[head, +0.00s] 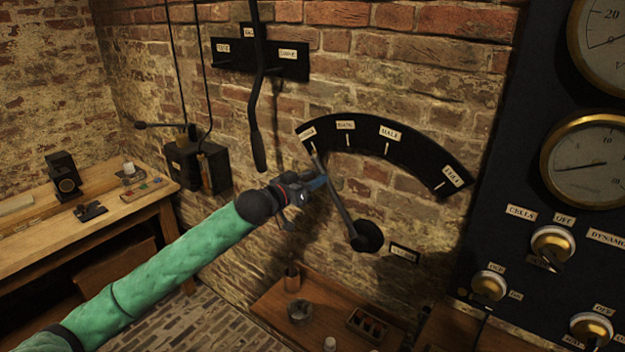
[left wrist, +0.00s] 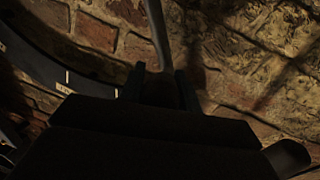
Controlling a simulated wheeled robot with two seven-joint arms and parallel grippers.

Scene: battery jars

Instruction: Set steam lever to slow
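The steam lever (head: 343,209) is a dark rod on a round black pivot (head: 368,237) on the brick wall. It leans up and left, its upper end by the leftmost mark of the black curved scale (head: 420,152). The small label second from the left seems to be the slow mark (head: 345,125). My left gripper (head: 322,183) is at the lever's upper part. In the left wrist view, the lever (left wrist: 157,35) runs down between the two fingers (left wrist: 160,88); darkness hides whether they touch it. My right gripper is in neither view.
A hanging black lever (head: 258,150) with a labelled plate (head: 290,62) is above left of my gripper. A dark panel with gauges (head: 590,160) and knobs stands at right. A wooden bench (head: 100,215) is at left; a low wooden shelf (head: 270,303) is below.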

